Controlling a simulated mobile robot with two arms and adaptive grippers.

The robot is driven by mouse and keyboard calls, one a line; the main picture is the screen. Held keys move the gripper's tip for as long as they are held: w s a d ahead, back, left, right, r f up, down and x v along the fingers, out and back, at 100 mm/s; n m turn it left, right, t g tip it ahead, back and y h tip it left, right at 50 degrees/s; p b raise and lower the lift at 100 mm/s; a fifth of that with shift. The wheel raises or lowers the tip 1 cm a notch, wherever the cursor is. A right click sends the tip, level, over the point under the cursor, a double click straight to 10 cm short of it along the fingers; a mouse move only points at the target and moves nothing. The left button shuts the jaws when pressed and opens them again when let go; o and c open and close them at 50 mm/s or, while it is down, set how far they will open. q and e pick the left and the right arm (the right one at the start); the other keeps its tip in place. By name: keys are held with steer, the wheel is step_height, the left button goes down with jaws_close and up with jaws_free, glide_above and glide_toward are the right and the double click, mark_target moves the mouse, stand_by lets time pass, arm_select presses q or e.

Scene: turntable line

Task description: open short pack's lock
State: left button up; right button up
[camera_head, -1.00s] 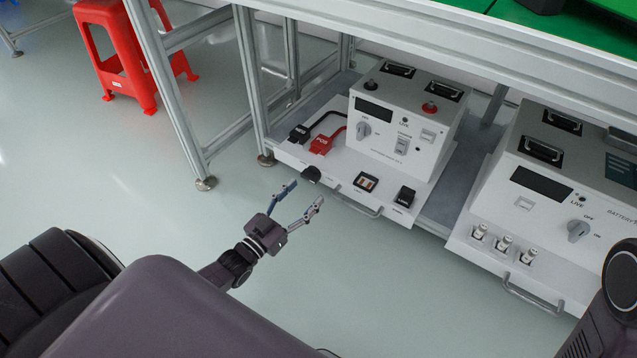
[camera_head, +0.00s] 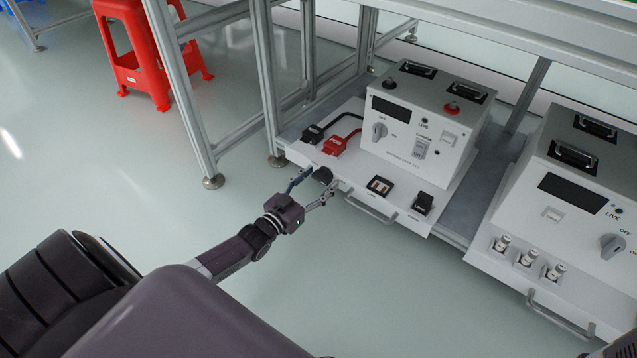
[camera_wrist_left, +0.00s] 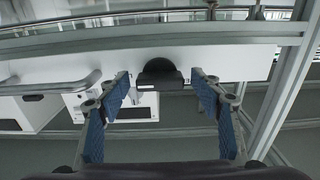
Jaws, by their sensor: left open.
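The left white power pack (camera_head: 425,125) stands on a low shelf, with a white tray (camera_head: 345,208) at its front. A round black knob (camera_head: 322,174) sits at the tray's front left edge. My left gripper (camera_head: 316,184) is open, its blue-padded fingers on either side of the knob. In the left wrist view the knob (camera_wrist_left: 160,73) lies between and just beyond the open fingertips (camera_wrist_left: 162,88); contact is not visible. My right gripper is out of view.
A black connector (camera_head: 312,134) and a red one (camera_head: 335,147) lie on the tray behind the knob. A metal handle (camera_head: 372,210) juts from the tray front. A second pack (camera_head: 568,200) stands to the right. Table legs (camera_head: 185,110) rise at left. The floor in front is clear.

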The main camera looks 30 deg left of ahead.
arm_select(q)
steer(key=shift+c, duration=0.2)
steer(key=c, duration=1.1)
steer(key=shift+n, duration=0.4)
steer(key=n+p, duration=0.1)
steer(key=n, duration=0.2)
steer(key=shift+n, duration=0.4)
steer(key=n, duration=0.4)
steer(key=shift+n, duration=0.3)
steer(key=n, duration=0.4)
steer(key=shift+f, duration=0.1)
steer(key=n, duration=0.4)
steer(key=shift+b, duration=0.4)
steer(key=shift+n, duration=0.5)
